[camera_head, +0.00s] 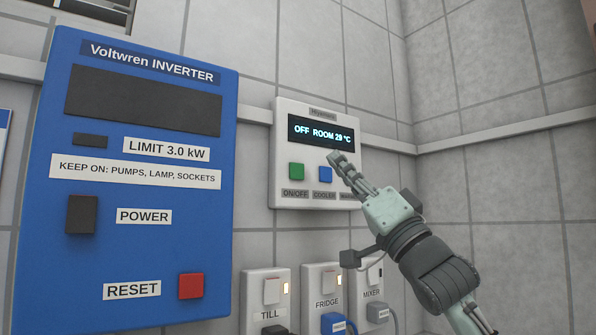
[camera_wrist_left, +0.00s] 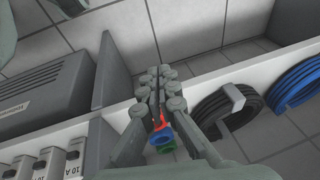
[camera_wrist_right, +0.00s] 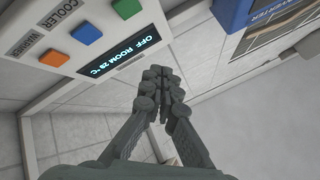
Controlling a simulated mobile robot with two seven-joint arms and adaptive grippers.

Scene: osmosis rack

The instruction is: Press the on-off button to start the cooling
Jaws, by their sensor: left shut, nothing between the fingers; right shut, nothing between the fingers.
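The white wall controller (camera_head: 283,133) has a dark display (camera_head: 321,134) reading "OFF ROOM 29 °C". Below the display are a green button (camera_head: 296,171) labelled ON/OFF and a blue button (camera_head: 324,175) labelled COOLER. A WARMER label is partly hidden by my right gripper (camera_head: 336,158). That gripper is shut and empty, its tips in front of the panel just under the display. In the right wrist view the panel shows its blue (camera_wrist_right: 86,32) and orange (camera_wrist_right: 53,58) buttons, and the green one in part. My left gripper (camera_wrist_left: 155,78) is shut, seen only in the left wrist view.
A blue Voltwren inverter (camera_head: 140,190) with a red RESET button (camera_head: 191,286) hangs left of the controller. Switched sockets labelled TILL (camera_head: 268,290), FRIDGE and MIXER sit below. Black (camera_wrist_left: 225,108) and blue coils lie near my left gripper. Bare tiled wall is on the right.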

